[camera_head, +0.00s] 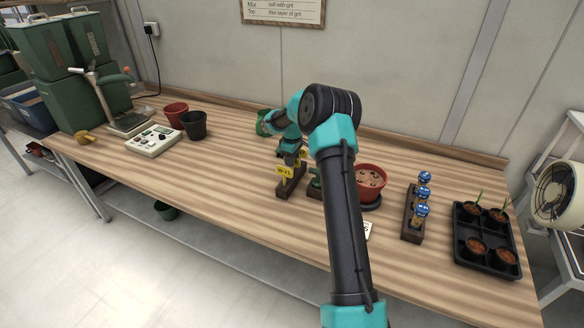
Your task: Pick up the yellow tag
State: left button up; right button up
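A yellow tag (284,171) with dark lettering that looks like "W-XL" stands in a dark wooden holder (282,190) near the middle of the table. A second bit of yellow (301,154) shows just behind it, partly hidden. My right arm comes in from the bottom, and its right gripper (290,156) points down just above and behind the front tag. Its fingers are small and partly hidden, so I cannot tell whether they are open or touching a tag. My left gripper is not in view.
A red pot (371,182) with soil stands right of my arm. Further right are a rack of blue-topped bottles (414,207) and a black seedling tray (486,239). The left-middle tabletop is clear.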

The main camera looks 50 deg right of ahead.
jog(key=shift+f, duration=0.5)
grip_shut()
